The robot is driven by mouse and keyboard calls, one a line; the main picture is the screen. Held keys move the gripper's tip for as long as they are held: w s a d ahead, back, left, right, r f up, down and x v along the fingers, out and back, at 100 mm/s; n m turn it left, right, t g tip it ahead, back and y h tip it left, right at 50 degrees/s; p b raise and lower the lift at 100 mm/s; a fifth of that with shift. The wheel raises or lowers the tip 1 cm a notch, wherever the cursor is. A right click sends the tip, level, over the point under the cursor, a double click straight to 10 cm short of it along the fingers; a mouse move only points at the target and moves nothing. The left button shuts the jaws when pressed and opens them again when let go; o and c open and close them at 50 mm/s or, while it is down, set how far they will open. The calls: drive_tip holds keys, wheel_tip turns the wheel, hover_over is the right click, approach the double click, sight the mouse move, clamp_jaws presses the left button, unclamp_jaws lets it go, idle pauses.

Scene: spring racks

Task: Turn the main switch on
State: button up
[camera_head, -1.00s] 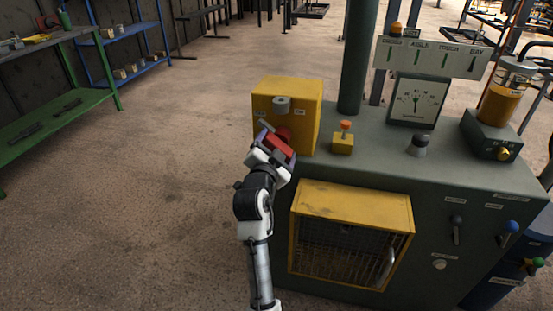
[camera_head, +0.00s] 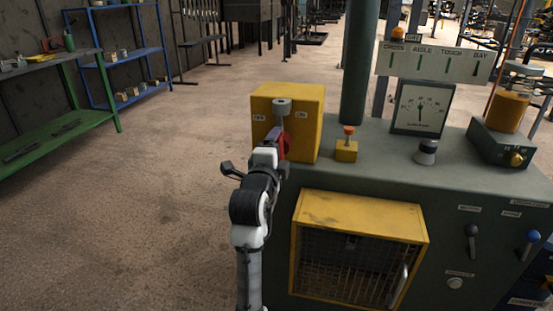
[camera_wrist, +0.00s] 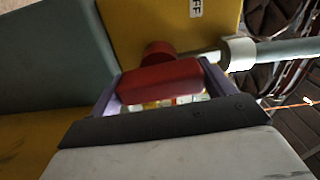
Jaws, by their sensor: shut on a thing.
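The main switch is a yellow box (camera_head: 308,137) on the left end of the machine top, with OFF at its left and ON at its right. A grey pivot (camera_head: 282,105) sits on its front, and a lever hangs down from it to a red handle (camera_head: 285,146). My gripper (camera_head: 273,139) is at the handle, in front of the box. In the wrist view, the red handle (camera_wrist: 160,82) lies between the two purple fingers of my gripper (camera_wrist: 160,95), which is shut on it. An OFF label (camera_wrist: 196,8) shows there on the yellow face.
An orange-topped yellow button (camera_head: 346,151), a dark knob (camera_head: 427,152) and a dial gauge (camera_head: 420,107) stand right of the box. A yellow mesh-fronted guard (camera_head: 360,211) projects below. A green bench (camera_head: 60,130) is far left, with open floor between.

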drive_tip(key=shift+r+m, duration=0.15)
drive_tip(key=shift+m, duration=0.35)
drive_tip(key=o, duration=1.3)
drive_tip(key=shift+b, duration=0.3)
drive_tip(key=v, duration=1.3)
drive_tip(key=shift+s+b, duration=0.35)
drive_tip(key=shift+b, duration=0.1)
drive_tip(key=shift+a, duration=0.1)
